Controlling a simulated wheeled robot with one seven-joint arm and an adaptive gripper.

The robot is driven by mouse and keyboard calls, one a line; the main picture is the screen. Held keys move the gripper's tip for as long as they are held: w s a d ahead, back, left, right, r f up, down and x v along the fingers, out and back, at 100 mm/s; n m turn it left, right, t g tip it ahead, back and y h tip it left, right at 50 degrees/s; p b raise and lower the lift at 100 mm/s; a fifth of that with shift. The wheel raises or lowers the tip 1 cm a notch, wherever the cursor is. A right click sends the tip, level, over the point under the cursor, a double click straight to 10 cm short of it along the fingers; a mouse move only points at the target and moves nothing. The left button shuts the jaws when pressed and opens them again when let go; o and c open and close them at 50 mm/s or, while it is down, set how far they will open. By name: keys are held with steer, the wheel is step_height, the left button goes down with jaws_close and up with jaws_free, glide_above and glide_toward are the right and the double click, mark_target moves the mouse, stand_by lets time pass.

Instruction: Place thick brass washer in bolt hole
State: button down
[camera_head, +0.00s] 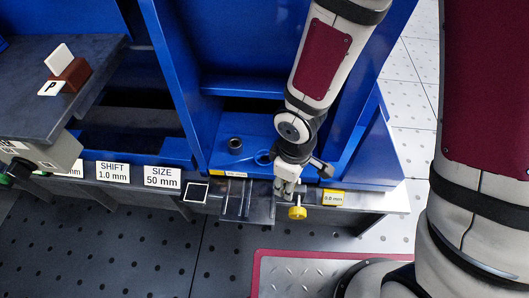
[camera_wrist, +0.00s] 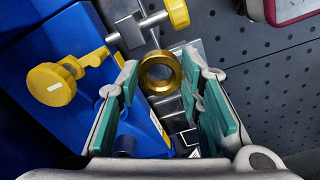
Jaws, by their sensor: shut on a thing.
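My gripper (camera_head: 285,192) points down over the ledge at the front of the blue frame. In the wrist view its teal-padded fingers (camera_wrist: 163,75) are shut on a thick brass washer (camera_wrist: 160,73), held at the fingertips with its hole facing the camera. The washer cannot be made out in the head view. A blue base plate (camera_head: 222,128) behind my gripper carries a dark round collar (camera_head: 235,144) and a blue ring-shaped opening (camera_head: 263,157) close beside my wrist. I cannot tell which of these is the bolt hole.
A yellow knob (camera_head: 297,212) sits just in front of my gripper. A yellow 0.8 mm label (camera_head: 333,198) is to its right, and a metal block (camera_head: 238,200) to its left. A red-edged tray (camera_head: 300,275) lies in front.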

steer(key=shift+w+a+f+p, duration=0.15)
steer(key=shift+w+a+f, duration=0.8)
steer(key=shift+w, duration=1.15)
steer(key=shift+w+a+f+p, duration=0.2)
steer(key=shift+w+a+f, duration=0.4)
steer(key=shift+w+a, duration=1.05)
steer(key=shift+w+a+f+p, duration=0.15)
steer(key=shift+w+a+f, duration=0.6)
steer(key=shift+w, duration=1.75)
steer(key=shift+f, duration=0.2)
steer(key=shift+f+b, duration=0.35)
steer(key=shift+b, duration=0.05)
steer(key=shift+f, duration=0.15)
steer(key=c, duration=1.1)
jaws_free()
step_height(320, 180, up, 13)
steer(key=p, duration=0.5)
steer(key=shift+p, duration=0.4)
steer(key=shift+s, duration=0.15)
